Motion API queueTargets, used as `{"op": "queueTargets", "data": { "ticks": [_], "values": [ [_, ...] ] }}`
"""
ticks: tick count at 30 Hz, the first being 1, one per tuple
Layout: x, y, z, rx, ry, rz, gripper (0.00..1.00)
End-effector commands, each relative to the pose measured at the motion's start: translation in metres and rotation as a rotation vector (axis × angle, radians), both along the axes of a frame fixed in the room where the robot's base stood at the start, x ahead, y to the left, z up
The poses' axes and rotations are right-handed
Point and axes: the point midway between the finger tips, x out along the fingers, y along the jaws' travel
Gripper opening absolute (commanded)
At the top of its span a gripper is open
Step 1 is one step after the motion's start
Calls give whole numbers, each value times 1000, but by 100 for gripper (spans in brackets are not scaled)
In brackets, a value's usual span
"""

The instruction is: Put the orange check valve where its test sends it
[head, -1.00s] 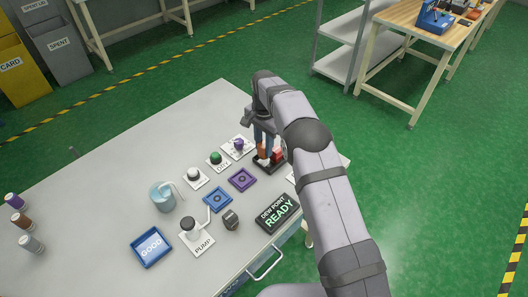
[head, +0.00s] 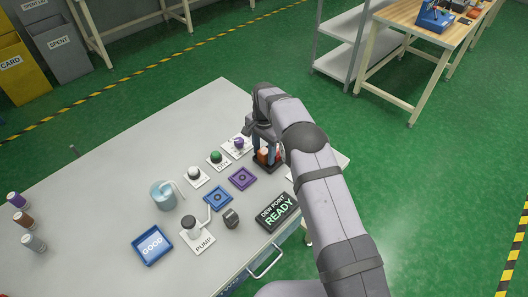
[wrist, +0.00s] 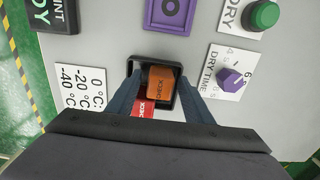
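In the head view my gripper (head: 266,152) is lowered over the black tray (head: 268,165), and the arm and fingers partly hide the valves. A blue tray marked GOOD (head: 152,261) lies at the front left of the table.
A dew point display (head: 277,212) reads READY. The table's left part is mostly clear.

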Motion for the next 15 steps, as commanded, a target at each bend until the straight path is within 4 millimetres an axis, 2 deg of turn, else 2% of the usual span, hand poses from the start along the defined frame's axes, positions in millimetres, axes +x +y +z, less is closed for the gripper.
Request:
{"op": "queueTargets", "data": {
  "ticks": [9, 15],
  "values": [
    [0, 0, 6, 0, -1, 0, 46],
    [1, 0, 30, 1, -4, 0, 46]
  ]
}}
